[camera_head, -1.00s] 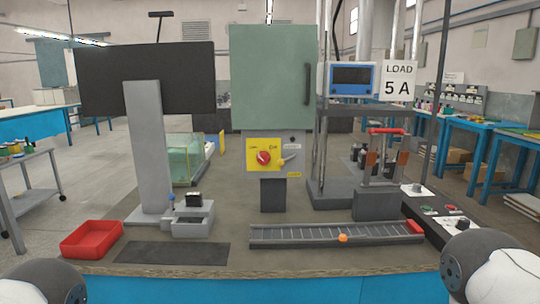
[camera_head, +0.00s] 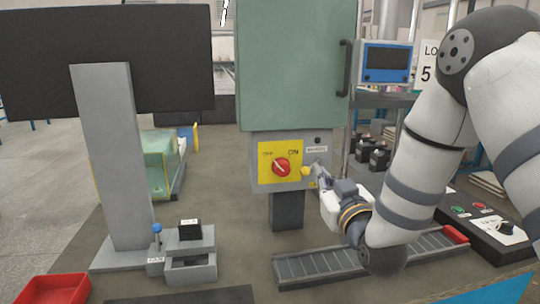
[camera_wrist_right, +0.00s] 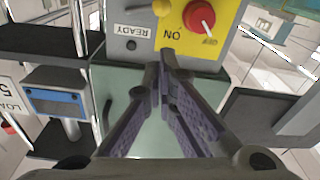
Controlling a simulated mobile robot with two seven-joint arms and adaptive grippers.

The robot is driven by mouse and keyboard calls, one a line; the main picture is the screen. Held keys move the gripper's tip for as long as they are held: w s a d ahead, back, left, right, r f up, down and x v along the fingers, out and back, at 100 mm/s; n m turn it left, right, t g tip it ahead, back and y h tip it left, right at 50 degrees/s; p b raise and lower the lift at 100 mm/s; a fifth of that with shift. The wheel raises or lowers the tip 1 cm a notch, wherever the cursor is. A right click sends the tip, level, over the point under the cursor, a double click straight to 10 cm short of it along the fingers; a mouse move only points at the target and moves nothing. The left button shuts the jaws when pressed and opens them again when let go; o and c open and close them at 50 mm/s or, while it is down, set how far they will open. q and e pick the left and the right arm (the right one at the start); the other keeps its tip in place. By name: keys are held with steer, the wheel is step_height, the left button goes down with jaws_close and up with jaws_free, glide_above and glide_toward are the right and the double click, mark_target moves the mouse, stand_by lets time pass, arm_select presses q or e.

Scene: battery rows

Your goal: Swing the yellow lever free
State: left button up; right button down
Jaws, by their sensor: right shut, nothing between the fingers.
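The yellow lever (camera_head: 306,171) shows as a rounded yellow end at the lower right of the yellow ON plate (camera_head: 268,150), beside the red knob (camera_head: 281,167). My right gripper (camera_head: 317,168) is just right of the lever end, fingers together and empty. In the head view I cannot tell whether they touch it. In the right wrist view the shut fingers (camera_wrist_right: 162,66) point at the box face, and the lever end (camera_wrist_right: 162,7) is at the top edge, apart from the tips in the picture. The red knob (camera_wrist_right: 199,17) is beside it. My left gripper is out of view.
The green cabinet (camera_head: 290,65) stands above the switch box. A slotted rail (camera_head: 320,264) lies in front. A grey fixture (camera_head: 190,268) and red tray (camera_head: 50,288) are at left. A control box (camera_head: 500,230) is at right.

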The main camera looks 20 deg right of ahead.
mark_target(300, 141)
steer(key=shift+t, duration=0.3)
steer(key=x, duration=0.3)
steer(key=b+x, duration=0.1)
steer(key=x, duration=0.3)
steer(key=r+x, duration=0.1)
steer(key=x, duration=0.3)
steer(key=shift+r, duration=0.15)
steer(key=shift+s+f, duration=0.2)
steer(key=shift+f, duration=0.4)
steer(key=shift+s+f, duration=0.2)
steer(key=shift+f, duration=0.35)
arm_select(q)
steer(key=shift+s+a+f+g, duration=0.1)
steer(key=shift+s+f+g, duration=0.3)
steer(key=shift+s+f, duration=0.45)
arm_select(e)
steer(key=shift+s+d+f, duration=0.1)
steer(key=shift+s+f, duration=0.05)
steer(key=shift+f, duration=0.25)
